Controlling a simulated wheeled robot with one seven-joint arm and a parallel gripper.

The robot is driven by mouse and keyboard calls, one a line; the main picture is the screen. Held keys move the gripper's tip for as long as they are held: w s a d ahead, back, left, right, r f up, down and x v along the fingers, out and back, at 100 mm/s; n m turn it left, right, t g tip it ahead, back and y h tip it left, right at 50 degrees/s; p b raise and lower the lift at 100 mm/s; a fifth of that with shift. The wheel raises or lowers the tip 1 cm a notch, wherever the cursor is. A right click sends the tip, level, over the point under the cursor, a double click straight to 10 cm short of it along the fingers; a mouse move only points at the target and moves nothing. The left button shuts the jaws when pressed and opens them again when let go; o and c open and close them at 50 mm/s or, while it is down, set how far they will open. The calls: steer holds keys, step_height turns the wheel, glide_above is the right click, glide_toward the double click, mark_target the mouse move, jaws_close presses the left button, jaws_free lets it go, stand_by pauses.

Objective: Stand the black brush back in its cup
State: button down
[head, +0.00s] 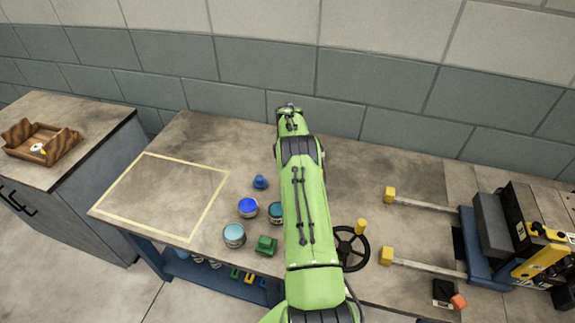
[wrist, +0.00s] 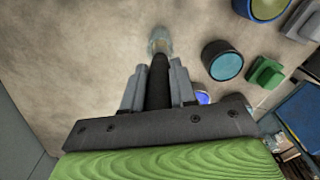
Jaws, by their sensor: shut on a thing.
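In the wrist view my gripper (wrist: 157,88) is shut with its two grey fingers on either side of the black brush (wrist: 157,80). The brush's dark shaft runs up the picture from between the fingers. A pale, partly see-through piece (wrist: 160,42) shows at its far end; I cannot tell whether this is the bristles or a cup. In the head view my green arm reaches over the bench and hides the brush and the fingers. I cannot make out the brush's cup for certain.
The bench (head: 390,150) holds a blue-topped tin (head: 248,207), a teal tin (head: 277,212), a pale teal tin (head: 234,235), a green block (head: 266,245) and a small blue piece (head: 260,182). A black handwheel (head: 349,248) is right of my arm. The yellow-outlined area (head: 160,195) is clear.

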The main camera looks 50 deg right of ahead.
steer(key=shift+f, duration=0.65)
steer(key=c, duration=0.8)
jaws_free()
step_height(320, 180, up, 16)
steer(key=shift+f+p, duration=0.1)
steer(key=shift+p, duration=1)
